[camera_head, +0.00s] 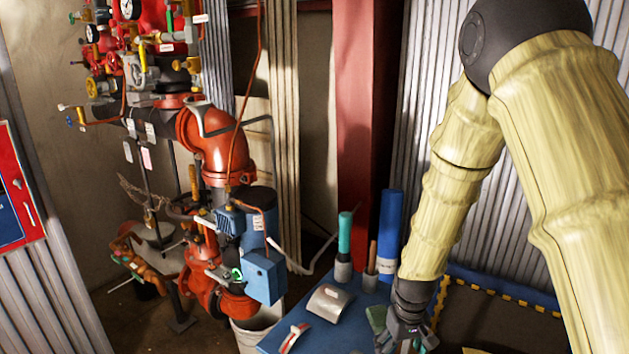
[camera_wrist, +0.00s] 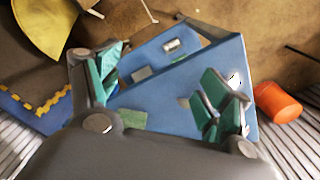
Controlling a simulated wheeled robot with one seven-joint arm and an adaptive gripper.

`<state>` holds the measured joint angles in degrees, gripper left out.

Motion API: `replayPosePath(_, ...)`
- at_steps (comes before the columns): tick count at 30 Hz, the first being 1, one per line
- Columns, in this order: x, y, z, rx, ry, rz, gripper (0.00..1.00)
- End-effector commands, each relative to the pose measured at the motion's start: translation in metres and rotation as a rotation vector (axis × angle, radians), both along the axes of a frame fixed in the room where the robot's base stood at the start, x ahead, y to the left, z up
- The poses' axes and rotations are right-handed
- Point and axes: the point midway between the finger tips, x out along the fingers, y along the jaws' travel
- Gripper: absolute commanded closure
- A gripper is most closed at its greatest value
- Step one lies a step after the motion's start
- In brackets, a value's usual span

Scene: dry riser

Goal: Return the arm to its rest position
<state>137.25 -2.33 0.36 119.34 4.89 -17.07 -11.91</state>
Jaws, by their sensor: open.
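My arm, in a pale yellow sleeve, reaches down the right side of the head view. My gripper (camera_head: 405,342) is at the bottom of that view, over or beside the blue table (camera_head: 340,337). Its tips are partly cut off by the frame edge. In the wrist view my gripper (camera_wrist: 165,92) is open, with its two green-padded fingers spread wide apart. Nothing is held between them. The blue table (camera_wrist: 165,98) shows behind the fingers; the exact gap to it is hard to tell. No rest position is marked in view.
On the table are a curved grey piece (camera_head: 328,302), a red-and-white piece (camera_head: 294,338), a teal-topped cylinder (camera_head: 344,245) and a tall blue cylinder (camera_head: 389,235). Red valve piping (camera_head: 212,145) stands left. A red column (camera_head: 360,110) rises behind. An orange cylinder (camera_wrist: 277,102) shows at right.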

Motion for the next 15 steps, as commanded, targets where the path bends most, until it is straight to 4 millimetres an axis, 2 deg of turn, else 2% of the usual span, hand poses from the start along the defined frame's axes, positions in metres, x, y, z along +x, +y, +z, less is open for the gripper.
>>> replayPosePath(8,-0.043,-0.005,-0.067,-0.003,0.012,-0.028,0.21)
replayPosePath(15,-0.114,-0.012,-0.143,-0.005,0.017,-0.071,0.21)
